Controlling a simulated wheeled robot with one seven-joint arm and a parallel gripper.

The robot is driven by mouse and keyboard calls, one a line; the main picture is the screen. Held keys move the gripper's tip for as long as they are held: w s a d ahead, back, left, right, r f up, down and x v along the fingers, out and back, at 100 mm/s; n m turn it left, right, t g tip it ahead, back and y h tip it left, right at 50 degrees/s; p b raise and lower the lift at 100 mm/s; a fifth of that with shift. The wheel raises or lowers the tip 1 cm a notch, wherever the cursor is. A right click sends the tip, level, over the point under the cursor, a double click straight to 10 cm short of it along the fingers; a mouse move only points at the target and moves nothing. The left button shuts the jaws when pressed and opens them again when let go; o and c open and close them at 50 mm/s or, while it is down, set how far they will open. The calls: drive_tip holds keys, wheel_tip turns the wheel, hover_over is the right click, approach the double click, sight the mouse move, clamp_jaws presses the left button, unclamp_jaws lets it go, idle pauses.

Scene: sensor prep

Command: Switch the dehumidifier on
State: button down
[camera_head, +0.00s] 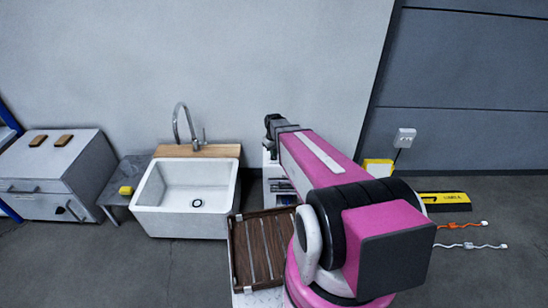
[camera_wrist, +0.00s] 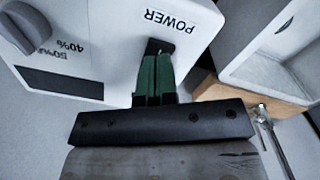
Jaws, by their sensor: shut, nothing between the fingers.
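The dehumidifier (camera_wrist: 116,50) is a white unit filling the upper left of the wrist view. It appears upside down there, with printed POWER and percent labels. A dark power switch (camera_wrist: 157,45) sits beside the POWER word, and a grey knob (camera_wrist: 28,25) is at the corner. My gripper (camera_wrist: 155,58) is shut and empty. Its green fingertips are right at the power switch and partly cover it. I cannot tell whether they touch it or which way it is set. In the head view, my pink arm hides most of a white unit behind it.
A white sink (camera_head: 185,220) with a tap (camera_head: 186,125) stands left of my arm. A slatted wooden rack (camera_head: 238,265) is just in front of it. A grey cabinet (camera_head: 50,165) is at far left. Cables (camera_head: 470,245) lie on the floor at right.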

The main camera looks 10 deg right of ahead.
drive_tip(key=shift+f, duration=1.05)
idle(0.6)
drive_tip(key=shift+r, duration=3.5)
drive_tip(key=shift+s, duration=0.1)
drive_tip(key=s+r+m, duration=0.2)
drive_tip(key=s+r, duration=0.1)
drive_tip(key=s, duration=0.5)
drive_tip(key=s+r+m, duration=0.1)
drive_tip(key=s+r, duration=0.3)
drive_tip(key=s, duration=0.5)
drive_tip(key=shift+m, duration=0.4)
